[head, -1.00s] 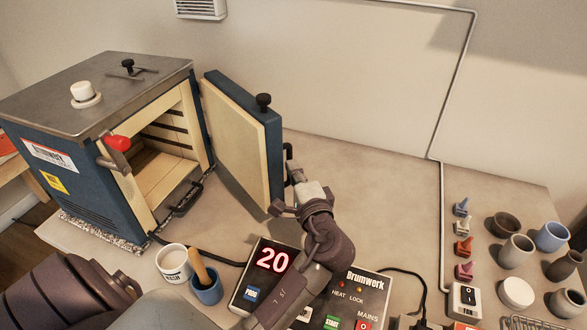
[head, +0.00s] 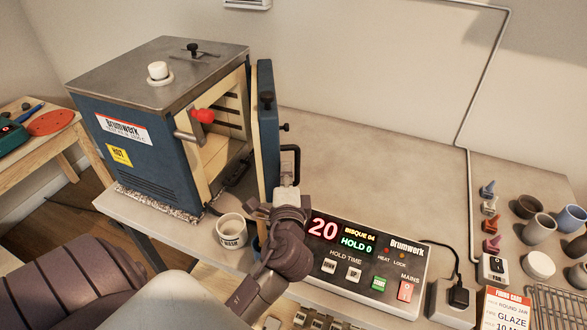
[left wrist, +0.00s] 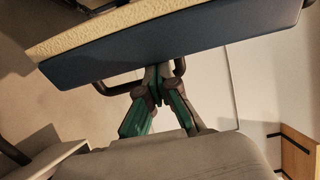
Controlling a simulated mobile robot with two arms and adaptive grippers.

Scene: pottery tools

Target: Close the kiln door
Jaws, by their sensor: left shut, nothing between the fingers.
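The blue kiln (head: 160,150) stands at the left of the table in the head view, its cream-lined mouth partly showing. Its door (head: 267,135) stands ajar and is seen nearly edge-on, with a gap to the kiln front. A black handle (head: 297,160) is on the door's outer face. My left gripper (head: 288,183) is at that outer face, by the handle. In the left wrist view its fingers (left wrist: 156,82) are shut and empty at the door's blue face (left wrist: 200,38), close to the handle (left wrist: 178,78); contact is unclear. My right gripper is out of view.
A red-knobbed lever (head: 201,117) sticks out at the kiln front. A white mug (head: 232,231) and the control box (head: 365,262) stand near the table's front edge. Pots and small cones are at the right. The table behind the door is clear.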

